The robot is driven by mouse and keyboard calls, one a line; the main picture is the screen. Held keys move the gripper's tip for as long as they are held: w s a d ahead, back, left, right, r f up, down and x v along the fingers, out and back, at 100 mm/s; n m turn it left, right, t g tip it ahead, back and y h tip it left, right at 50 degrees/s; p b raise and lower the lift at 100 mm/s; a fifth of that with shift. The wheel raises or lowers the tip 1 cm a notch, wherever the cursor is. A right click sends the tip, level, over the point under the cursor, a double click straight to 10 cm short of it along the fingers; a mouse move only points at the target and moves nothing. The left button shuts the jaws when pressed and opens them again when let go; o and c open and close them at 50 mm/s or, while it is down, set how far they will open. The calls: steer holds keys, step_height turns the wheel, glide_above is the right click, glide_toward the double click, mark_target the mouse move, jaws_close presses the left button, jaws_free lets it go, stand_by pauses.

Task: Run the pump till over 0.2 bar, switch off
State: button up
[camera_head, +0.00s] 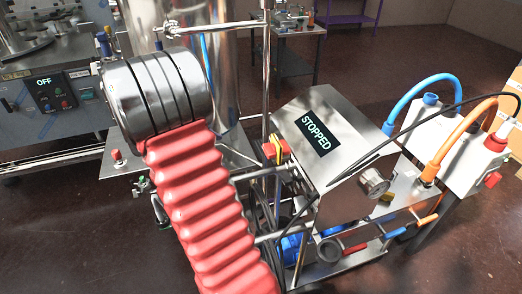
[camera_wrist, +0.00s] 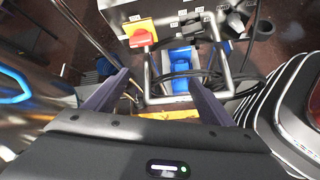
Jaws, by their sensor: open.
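A steel control box (camera_head: 345,108) stands right of centre in the head view, with a display (camera_head: 319,133) reading "STOPPED". A red and yellow rotary switch (camera_head: 275,150) is on its left side. In the wrist view the red and yellow switch (camera_wrist: 142,36) is on a grey panel near the top. A blue pump motor (camera_head: 291,248) is low under the box, and blue housing (camera_wrist: 183,58) also shows in the wrist view. My gripper (camera_wrist: 158,80) is open and empty, its fingers apart from the switch, below it in the picture. No pressure reading is legible.
A metal tube frame (camera_wrist: 150,80) and dark cables (camera_wrist: 215,75) are close to the fingers. Blue (camera_head: 420,88) and orange (camera_head: 462,125) hoses run right of the box. A machine panel (camera_head: 52,90) at left reads "OFF". Dark floor (camera_head: 450,265) is clear at lower right.

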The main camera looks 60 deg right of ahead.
mark_target(265, 150)
steer(key=s+d+f+n+g+h, duration=0.1)
steer(key=d+f, duration=0.3)
steer(key=d, duration=0.3)
steer(key=s+d+f+n+g+h, duration=0.1)
steer(key=s+d+f+n+g, duration=0.1)
steer(key=d+f, duration=0.2)
steer(key=d, duration=0.3)
steer(key=shift+s+f+g, duration=0.2)
steer(key=shift+f+g, duration=0.1)
steer(key=shift+f, duration=0.1)
steer(key=shift+x, duration=3.75)
steer(key=shift+c, duration=0.6)
steer(key=c, duration=0.9)
steer(key=shift+a, duration=0.25)
steer(key=shift+c, duration=0.2)
steer(key=shift+d, duration=0.15)
